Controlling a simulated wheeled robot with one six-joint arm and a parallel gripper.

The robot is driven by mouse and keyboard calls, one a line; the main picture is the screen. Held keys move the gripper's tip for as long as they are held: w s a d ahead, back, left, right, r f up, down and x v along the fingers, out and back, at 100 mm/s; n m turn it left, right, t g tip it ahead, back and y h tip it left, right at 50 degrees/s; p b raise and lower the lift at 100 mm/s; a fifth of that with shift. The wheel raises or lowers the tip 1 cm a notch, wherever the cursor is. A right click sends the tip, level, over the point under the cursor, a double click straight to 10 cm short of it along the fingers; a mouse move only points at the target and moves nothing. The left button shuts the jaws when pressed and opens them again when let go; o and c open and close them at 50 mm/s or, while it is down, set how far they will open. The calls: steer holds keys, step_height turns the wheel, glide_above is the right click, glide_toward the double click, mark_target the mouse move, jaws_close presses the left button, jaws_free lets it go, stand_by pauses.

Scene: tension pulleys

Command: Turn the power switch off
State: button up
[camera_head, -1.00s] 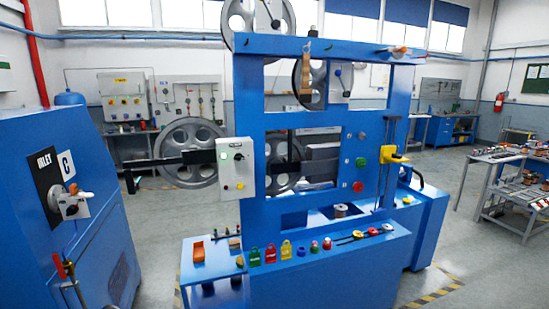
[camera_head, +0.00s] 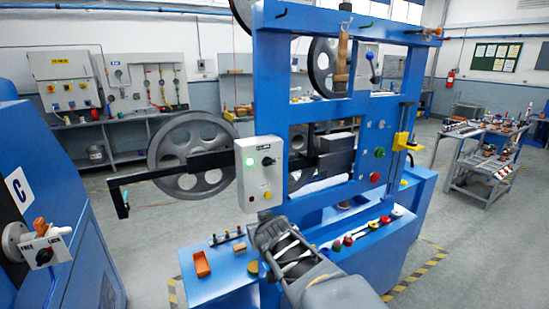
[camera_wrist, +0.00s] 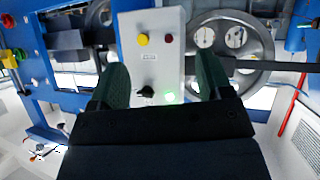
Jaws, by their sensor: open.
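My gripper (camera_head: 268,222) is just below the box in the head view. In the wrist view, which looks upside down, the black switch (camera_wrist: 146,92) and glowing green lamp (camera_wrist: 170,96) lie between my two open fingers (camera_wrist: 161,78). The fingers hold nothing. No contact with the switch is visible.
A spoked pulley wheel (camera_head: 194,154) and a black arm (camera_head: 150,174) stick out left of the box. A blue bench (camera_head: 215,258) with an orange block (camera_head: 201,263) is below. A blue cabinet with a FREE/LOCK valve (camera_head: 42,250) stands at left.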

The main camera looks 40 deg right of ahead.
steer(key=w+d+r+t+p, duration=0.1)
steer(key=d+r+t+p, duration=0.15)
steer(key=d+r, duration=0.35)
steer(key=n+t+y+p, duration=0.1)
steer(key=n+t+y, duration=0.1)
steer(key=t, duration=0.3)
glide_toward(270, 164)
steer(key=w+p, duration=0.1)
steer(key=w, duration=0.2)
steer(key=w+d+p, duration=0.1)
steer(key=w, duration=0.2)
steer(key=w+p, duration=0.1)
steer(key=w, duration=0.2)
steer(key=shift+d+r, duration=0.2)
steer(key=shift+d, duration=0.1)
steer(key=c, duration=0.9)
